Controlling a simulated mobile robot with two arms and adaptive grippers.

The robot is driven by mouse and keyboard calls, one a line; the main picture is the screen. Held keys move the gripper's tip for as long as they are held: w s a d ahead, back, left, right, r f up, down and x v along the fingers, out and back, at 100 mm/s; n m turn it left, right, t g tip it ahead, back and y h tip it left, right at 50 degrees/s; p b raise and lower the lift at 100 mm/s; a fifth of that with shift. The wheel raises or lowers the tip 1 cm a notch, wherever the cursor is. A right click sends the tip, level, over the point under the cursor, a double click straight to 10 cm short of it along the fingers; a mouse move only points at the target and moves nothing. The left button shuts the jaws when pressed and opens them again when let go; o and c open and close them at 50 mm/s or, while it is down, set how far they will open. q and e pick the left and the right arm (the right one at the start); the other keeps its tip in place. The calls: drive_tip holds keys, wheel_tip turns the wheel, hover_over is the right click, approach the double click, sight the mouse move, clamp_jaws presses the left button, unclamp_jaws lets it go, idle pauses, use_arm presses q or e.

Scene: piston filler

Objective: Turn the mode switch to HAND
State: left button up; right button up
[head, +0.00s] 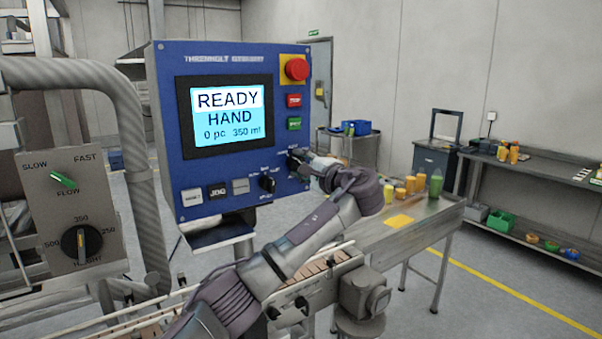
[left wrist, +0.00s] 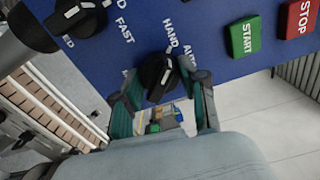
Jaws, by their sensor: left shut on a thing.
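The mode switch (head: 292,161) is a black knob at the lower right of the blue control panel (head: 168,100). In the left wrist view the mode switch (left wrist: 156,76) sits between the fingers, with HAND and AUTO labels beside it. My left gripper (head: 300,164) is at the panel, shut on this knob; its fingers also show in the left wrist view (left wrist: 165,98). The knob's exact angle is hard to read. The screen (head: 227,111) reads READY, HAND, 0 pc, 350 ml. My right gripper is not in view.
Another black knob (head: 267,183) is left of the mode switch. The red emergency button (head: 296,69), STOP button (head: 294,100) and green START button (head: 294,123) are above. A conveyor (head: 320,268) runs below the panel. A metal table (head: 425,210) holds bottles at right.

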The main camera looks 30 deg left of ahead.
use_arm(q)
drive_tip(key=shift+f, duration=0.1)
idle(0.4)
drive_tip(key=o, duration=1.1)
drive_tip(key=shift+o, duration=0.2)
drive_tip(key=shift+d, duration=0.1)
drive_tip(key=v, duration=1.2)
drive_tip(key=shift+f, duration=0.1)
